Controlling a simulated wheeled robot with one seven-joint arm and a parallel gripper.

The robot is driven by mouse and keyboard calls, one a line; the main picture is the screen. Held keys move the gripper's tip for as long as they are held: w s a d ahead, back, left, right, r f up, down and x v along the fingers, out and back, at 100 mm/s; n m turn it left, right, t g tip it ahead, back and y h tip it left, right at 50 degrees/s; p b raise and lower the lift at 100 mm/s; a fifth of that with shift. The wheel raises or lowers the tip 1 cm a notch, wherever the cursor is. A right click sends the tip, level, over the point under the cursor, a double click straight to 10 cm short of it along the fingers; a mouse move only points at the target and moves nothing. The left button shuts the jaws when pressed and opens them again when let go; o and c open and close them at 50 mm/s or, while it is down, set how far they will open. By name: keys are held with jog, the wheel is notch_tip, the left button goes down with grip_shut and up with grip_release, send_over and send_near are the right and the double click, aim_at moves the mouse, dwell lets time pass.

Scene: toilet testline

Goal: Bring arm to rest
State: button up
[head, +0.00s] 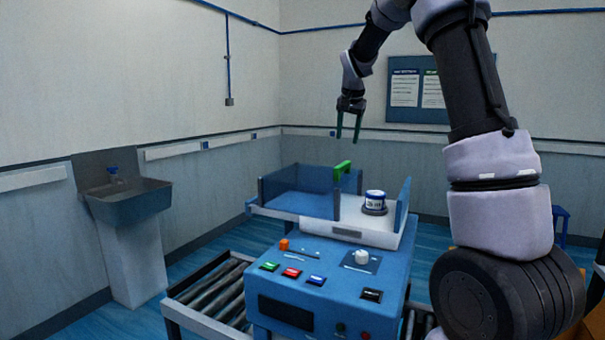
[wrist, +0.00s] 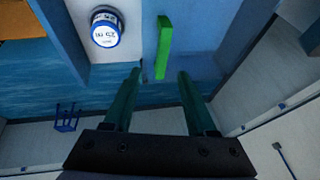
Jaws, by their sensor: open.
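My gripper (head: 348,127) hangs at the end of my raised arm, above the blue test machine (head: 330,280). Its two dark green fingers point down, apart, with nothing between them that they hold. In the wrist view my gripper (wrist: 157,75) is open, and a green bar (wrist: 163,47) shows beyond the fingertips. The same green bar (head: 341,170) sits on the machine's blue guard, below the gripper and apart from it. A white and blue round container (head: 375,201) stands on the machine's white surface; it also shows in the wrist view (wrist: 106,27).
The machine's sloped panel carries coloured buttons, an orange knob (head: 285,244) and a white knob (head: 362,257). A roller conveyor (head: 215,295) runs at the left. A sink (head: 127,199) stands by the left wall. A notice board (head: 418,88) hangs on the back wall. The air around the gripper looks clear.

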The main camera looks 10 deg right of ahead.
jog(key=s+a+r+n+t+y, duration=0.1)
jog(key=s+r, duration=0.2)
jog(key=s, duration=0.8)
jog(key=s+r+y, duration=0.1)
jog(key=s+r, duration=0.3)
jog(key=s, duration=0.7)
jog(key=s+a+f+n, duration=0.1)
jog(key=s+f, duration=0.1)
jog(key=s, duration=0.6)
jog(key=s+a+f+n+t, duration=0.1)
jog(key=s+f, duration=0.2)
jog(key=s, duration=0.6)
jog(key=shift+a+f+y, duration=0.15)
jog(key=shift+a+y, duration=0.05)
jog(key=shift+y, duration=0.1)
